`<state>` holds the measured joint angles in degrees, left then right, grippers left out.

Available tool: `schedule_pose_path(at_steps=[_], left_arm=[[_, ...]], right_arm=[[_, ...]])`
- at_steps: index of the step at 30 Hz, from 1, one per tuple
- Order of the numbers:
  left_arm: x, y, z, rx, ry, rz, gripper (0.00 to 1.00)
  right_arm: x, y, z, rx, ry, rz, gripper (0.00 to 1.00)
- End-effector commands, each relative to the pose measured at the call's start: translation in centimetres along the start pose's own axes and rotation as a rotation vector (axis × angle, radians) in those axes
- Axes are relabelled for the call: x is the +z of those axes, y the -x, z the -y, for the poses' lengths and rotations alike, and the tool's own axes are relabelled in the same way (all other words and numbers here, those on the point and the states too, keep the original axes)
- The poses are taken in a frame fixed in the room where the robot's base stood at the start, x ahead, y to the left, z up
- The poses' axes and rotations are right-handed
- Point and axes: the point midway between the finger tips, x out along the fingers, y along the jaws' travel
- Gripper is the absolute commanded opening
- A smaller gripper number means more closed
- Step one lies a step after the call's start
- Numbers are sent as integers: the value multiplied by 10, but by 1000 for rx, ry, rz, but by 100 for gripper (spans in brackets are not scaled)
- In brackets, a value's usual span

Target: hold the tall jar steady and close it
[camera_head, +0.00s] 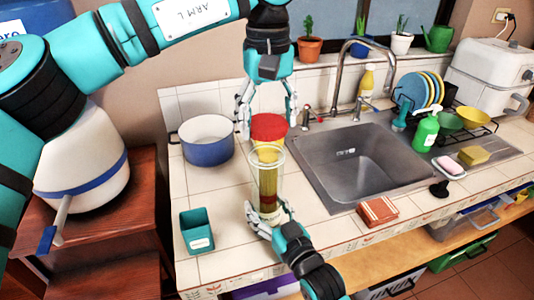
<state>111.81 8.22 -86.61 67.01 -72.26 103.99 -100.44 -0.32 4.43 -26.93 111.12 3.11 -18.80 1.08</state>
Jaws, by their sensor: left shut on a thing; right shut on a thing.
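The tall jar (281,185) is clear glass, holds long yellow spaghetti (268,185), and stands upright on the tiled counter near the front edge. A red lid (268,127) shows just above the jar's open rim in the picture, apart from it. My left gripper (266,118) points down from above, its fingers shut on both sides of the lid. My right gripper (265,218) reaches up from the bottom and is shut around the jar's lower part. Its fingers hide some of the jar's base.
A blue and white pot (207,140) stands left of the jar, and a teal square container (197,231) sits at front left. The sink (350,165) with its faucet lies to the right. A red-brown sponge or box (377,211) lies near the front edge.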

Motion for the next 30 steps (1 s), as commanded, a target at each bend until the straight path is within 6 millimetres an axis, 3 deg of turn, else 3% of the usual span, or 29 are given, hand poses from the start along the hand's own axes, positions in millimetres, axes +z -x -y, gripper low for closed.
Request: schedule_pose_path(at_steps=[6, 22, 30], left_arm=[[1, -24, 0, 1, 0, 0, 54], [1, -25, 0, 1, 1, -1, 54], [1, -39, 0, 1, -1, 0, 54]], right_arm=[[0, 0, 0, 0, -1, 0, 6], [0, 0, 0, 0, -1, 0, 6], [0, 0, 0, 0, -1, 0, 6]])
